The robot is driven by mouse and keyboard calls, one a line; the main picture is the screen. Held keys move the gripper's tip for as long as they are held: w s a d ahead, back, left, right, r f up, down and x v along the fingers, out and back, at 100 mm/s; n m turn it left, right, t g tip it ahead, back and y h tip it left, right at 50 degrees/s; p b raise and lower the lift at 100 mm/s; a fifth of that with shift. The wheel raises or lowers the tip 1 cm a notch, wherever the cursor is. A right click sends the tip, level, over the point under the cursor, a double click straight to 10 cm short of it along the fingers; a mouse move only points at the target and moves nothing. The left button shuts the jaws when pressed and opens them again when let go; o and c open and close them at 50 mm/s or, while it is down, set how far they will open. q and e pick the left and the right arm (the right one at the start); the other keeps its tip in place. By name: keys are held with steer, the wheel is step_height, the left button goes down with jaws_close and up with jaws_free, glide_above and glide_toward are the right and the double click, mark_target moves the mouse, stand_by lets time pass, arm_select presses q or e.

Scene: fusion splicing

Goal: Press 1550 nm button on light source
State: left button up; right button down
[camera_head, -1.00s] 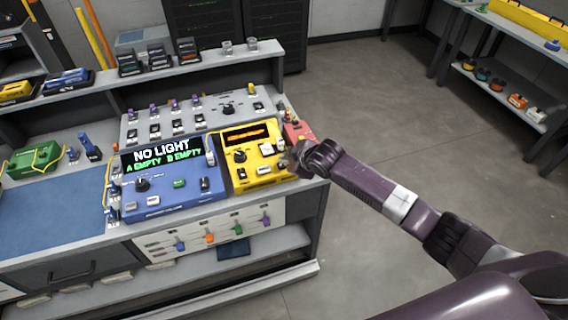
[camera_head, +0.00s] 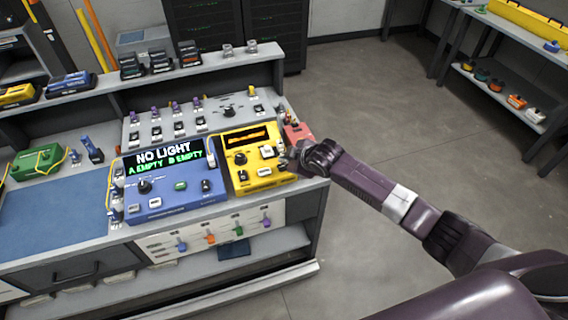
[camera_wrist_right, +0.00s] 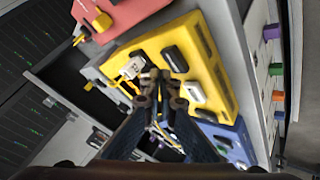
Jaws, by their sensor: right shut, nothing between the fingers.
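A yellow instrument (camera_head: 250,180), apparently the light source, stands on the bench with an orange-lit display, a black knob (camera_head: 239,158) and several pale and dark buttons. The button labels are too small to read, so I cannot tell which is 1550 nm. My right gripper (camera_head: 289,158) is shut and empty at the instrument's right edge. In the right wrist view the closed fingertips (camera_wrist_right: 160,80) are over the yellow panel (camera_wrist_right: 215,75), between a pale button (camera_wrist_right: 132,69) and a white button (camera_wrist_right: 195,92). Contact cannot be told. My left gripper is out of view.
A blue instrument (camera_head: 170,209) reading "NO LIGHT" stands left of the yellow one. A red box (camera_head: 298,132) is close behind my right gripper. A grey panel with switches (camera_head: 190,122) lies behind the instruments. Open floor (camera_head: 400,110) is to the right.

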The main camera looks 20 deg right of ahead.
mark_target(285, 167)
step_height(285, 167, up, 5)
steer(key=p, duration=0.5)
steer(key=shift+r, duration=0.1)
stand_by(0.8)
